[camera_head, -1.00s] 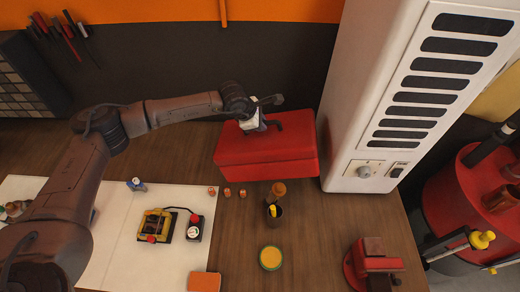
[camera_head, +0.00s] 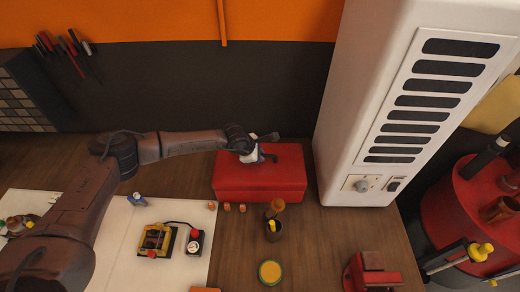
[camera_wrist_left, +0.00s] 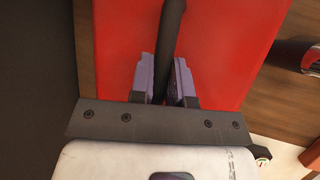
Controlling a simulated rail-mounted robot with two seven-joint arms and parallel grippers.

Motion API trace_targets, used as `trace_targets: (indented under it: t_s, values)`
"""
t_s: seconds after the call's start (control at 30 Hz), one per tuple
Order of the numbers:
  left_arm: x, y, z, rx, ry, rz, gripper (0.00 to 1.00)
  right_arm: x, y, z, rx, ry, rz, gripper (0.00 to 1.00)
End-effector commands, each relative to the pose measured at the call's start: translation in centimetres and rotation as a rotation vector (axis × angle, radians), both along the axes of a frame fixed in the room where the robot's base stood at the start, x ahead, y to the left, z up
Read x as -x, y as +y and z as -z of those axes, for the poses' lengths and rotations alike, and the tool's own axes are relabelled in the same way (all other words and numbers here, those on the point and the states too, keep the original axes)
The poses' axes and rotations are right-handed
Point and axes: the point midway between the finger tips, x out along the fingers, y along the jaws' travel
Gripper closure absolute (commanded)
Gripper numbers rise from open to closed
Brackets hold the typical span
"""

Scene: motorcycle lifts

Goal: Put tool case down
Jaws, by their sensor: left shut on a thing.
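The tool case (camera_head: 260,183) is a red box by the back wall, left of the white cabinet. It looks level and at or very near the tabletop; I cannot tell for sure that its underside touches. My left gripper (camera_head: 262,158) is above its lid, shut on the dark handle. In the left wrist view the two fingers (camera_wrist_left: 165,85) sit on either side of the dark handle (camera_wrist_left: 170,30), with the red lid (camera_wrist_left: 225,50) behind them. My right gripper is not in view.
The tall white cabinet (camera_head: 350,130) stands close to the case's right. In front are small orange-brown pieces (camera_head: 227,207), a dark cup (camera_head: 273,232), a round tin (camera_head: 270,272) and a red vise (camera_head: 370,275). A white sheet (camera_head: 120,250) with a yellow device (camera_head: 155,240) lies left.

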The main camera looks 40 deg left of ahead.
Motion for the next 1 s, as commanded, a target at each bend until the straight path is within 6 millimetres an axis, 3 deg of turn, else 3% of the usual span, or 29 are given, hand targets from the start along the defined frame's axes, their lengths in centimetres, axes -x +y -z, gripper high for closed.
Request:
trace_targets:
  t_s: [0.2,0.23,0.5,0.83,1.0]
  values:
    - [-0.1,-0.1,-0.1,0.005,-0.004,-0.001,1.0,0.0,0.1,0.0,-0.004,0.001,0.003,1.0]
    - [0.1,-0.1,0.3,0.003,0.004,-0.001,0.81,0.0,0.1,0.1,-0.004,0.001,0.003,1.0]
    - [0.0,-0.1,0.1,0.003,-0.001,0.0,0.58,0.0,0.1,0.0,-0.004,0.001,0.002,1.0]
    - [-0.1,-0.1,0.4,0.002,-0.003,0.002,0.58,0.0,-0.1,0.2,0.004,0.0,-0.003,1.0]
    - [1.1,0.3,-1.7,0.004,-0.007,0.001,0.58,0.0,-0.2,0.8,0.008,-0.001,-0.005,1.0]
